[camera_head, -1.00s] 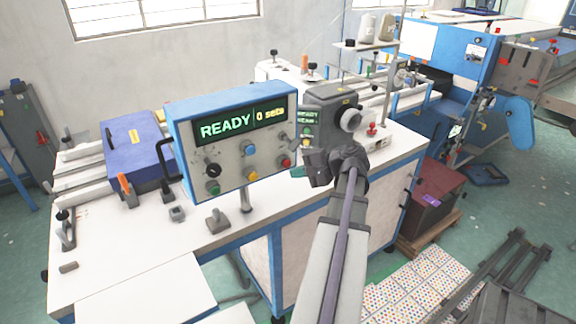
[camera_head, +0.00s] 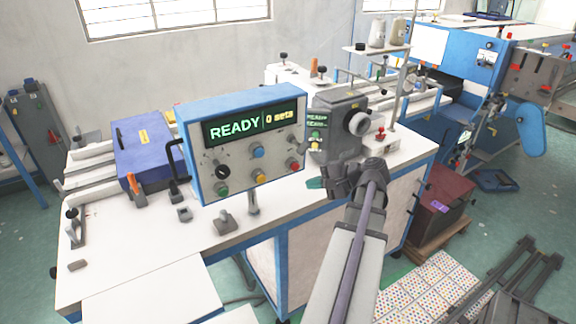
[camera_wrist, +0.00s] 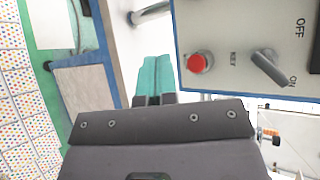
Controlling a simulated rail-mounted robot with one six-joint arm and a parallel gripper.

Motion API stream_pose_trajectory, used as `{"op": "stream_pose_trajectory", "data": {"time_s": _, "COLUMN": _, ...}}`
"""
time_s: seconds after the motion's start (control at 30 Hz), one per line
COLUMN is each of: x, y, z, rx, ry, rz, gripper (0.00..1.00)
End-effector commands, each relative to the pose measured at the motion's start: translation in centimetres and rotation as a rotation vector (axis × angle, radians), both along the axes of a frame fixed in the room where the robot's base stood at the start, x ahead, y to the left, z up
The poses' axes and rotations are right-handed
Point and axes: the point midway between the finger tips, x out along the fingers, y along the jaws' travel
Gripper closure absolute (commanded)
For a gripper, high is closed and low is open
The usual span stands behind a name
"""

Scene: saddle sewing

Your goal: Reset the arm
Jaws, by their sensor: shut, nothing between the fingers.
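My gripper (camera_head: 316,183) is shut and empty, at the end of my raised arm in front of the sewing machine. Its teal fingertips (camera_wrist: 153,76) lie side by side in the wrist view. The grey sewing head (camera_head: 340,120) stands just behind and above my gripper. The blue-framed control panel (camera_head: 243,142) is left of my gripper and reads READY and 0 sets. In the wrist view a panel with a red button (camera_wrist: 199,62) and an OFF/ON switch (camera_wrist: 268,68) is close to the right of the fingertips.
The white worktable (camera_head: 130,240) carries a blue box (camera_head: 150,150) and small clamps at left. A dark red box (camera_head: 440,200) on a pallet stands right of the table. Patterned sheets (camera_head: 435,285) lie on the floor. A blue machine (camera_head: 460,60) stands behind at right.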

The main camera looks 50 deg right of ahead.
Motion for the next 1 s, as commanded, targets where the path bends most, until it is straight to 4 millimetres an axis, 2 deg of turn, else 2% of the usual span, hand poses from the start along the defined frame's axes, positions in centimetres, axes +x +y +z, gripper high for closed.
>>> {"op": "stream_pose_trajectory", "data": {"time_s": 0.17, "x": 0.0, "y": 0.0, "z": 0.0, "rx": -0.015, "ry": -0.004, "rz": 0.007, "gripper": 1.0}}
{"op": "stream_pose_trajectory", "data": {"time_s": 0.3, "x": -1.4, "y": 0.1, "z": -2.4, "rx": -0.122, "ry": 0.122, "rz": 0.033, "gripper": 1.0}}
{"op": "stream_pose_trajectory", "data": {"time_s": 0.37, "x": -1.7, "y": 1.3, "z": -4.0, "rx": -0.193, "ry": 0.22, "rz": 0.082, "gripper": 1.0}}
{"op": "stream_pose_trajectory", "data": {"time_s": 0.5, "x": 1.4, "y": 7.1, "z": -7.2, "rx": -0.384, "ry": 0.429, "rz": 0.324, "gripper": 1.0}}
{"op": "stream_pose_trajectory", "data": {"time_s": 0.57, "x": 2.8, "y": 9.7, "z": -8.0, "rx": -0.463, "ry": 0.491, "rz": 0.43, "gripper": 1.0}}
{"op": "stream_pose_trajectory", "data": {"time_s": 0.67, "x": 5.0, "y": 14.8, "z": -9.1, "rx": -0.606, "ry": 0.579, "rz": 0.621, "gripper": 1.0}}
{"op": "stream_pose_trajectory", "data": {"time_s": 0.77, "x": 7.2, "y": 20.9, "z": -9.7, "rx": -0.774, "ry": 0.639, "rz": 0.83, "gripper": 1.0}}
{"op": "stream_pose_trajectory", "data": {"time_s": 0.83, "x": 8.5, "y": 25.7, "z": -9.9, "rx": -0.897, "ry": 0.657, "rz": 0.976, "gripper": 1.0}}
{"op": "stream_pose_trajectory", "data": {"time_s": 0.9, "x": 9.4, "y": 30.5, "z": -10.0, "rx": -1.0, "ry": 0.648, "rz": 1.1, "gripper": 1.0}}
{"op": "stream_pose_trajectory", "data": {"time_s": 1.0, "x": 10.1, "y": 36.6, "z": -10.0, "rx": -1.083, "ry": 0.594, "rz": 1.236, "gripper": 1.0}}
